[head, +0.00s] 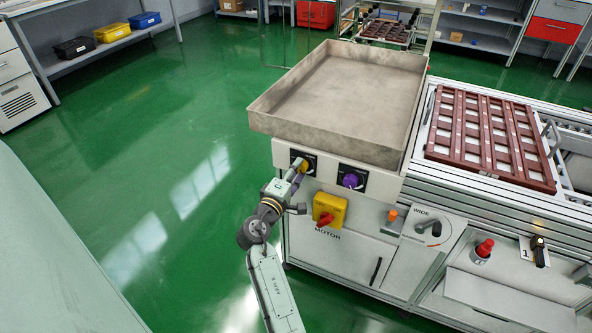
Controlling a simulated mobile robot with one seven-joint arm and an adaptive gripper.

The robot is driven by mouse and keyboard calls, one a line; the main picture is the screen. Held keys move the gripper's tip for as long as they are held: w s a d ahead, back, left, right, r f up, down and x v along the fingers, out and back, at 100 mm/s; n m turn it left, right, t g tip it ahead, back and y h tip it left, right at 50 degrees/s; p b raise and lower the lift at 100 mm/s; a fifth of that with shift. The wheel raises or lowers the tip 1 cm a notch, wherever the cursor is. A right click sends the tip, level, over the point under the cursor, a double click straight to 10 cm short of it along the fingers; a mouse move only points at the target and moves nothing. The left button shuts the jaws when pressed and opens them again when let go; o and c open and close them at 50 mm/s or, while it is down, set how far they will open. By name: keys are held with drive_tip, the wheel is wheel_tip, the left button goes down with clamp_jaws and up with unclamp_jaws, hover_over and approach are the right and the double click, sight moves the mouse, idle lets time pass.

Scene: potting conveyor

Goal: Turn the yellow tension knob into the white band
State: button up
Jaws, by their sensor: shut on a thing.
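The yellow tension knob (303,165) sits on a dark square plate at the left end of the machine's front panel, below the metal tray. My gripper (297,171) reaches up to it from below and is shut on the knob. The gripper hides much of the knob and its plate. The white band cannot be made out in this view, and neither can the knob's pointer direction.
A purple knob (350,180) sits close to the right. Below is a yellow switch box with a red handle (327,212), marked MOTOR. The large tray (335,100) overhangs the panel. Green floor (160,200) is clear to the left.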

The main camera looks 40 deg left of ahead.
idle(0.3)
drive_tip(key=o, duration=1.2)
drive_tip(key=shift+c, duration=0.2)
drive_tip(key=v, duration=1.2)
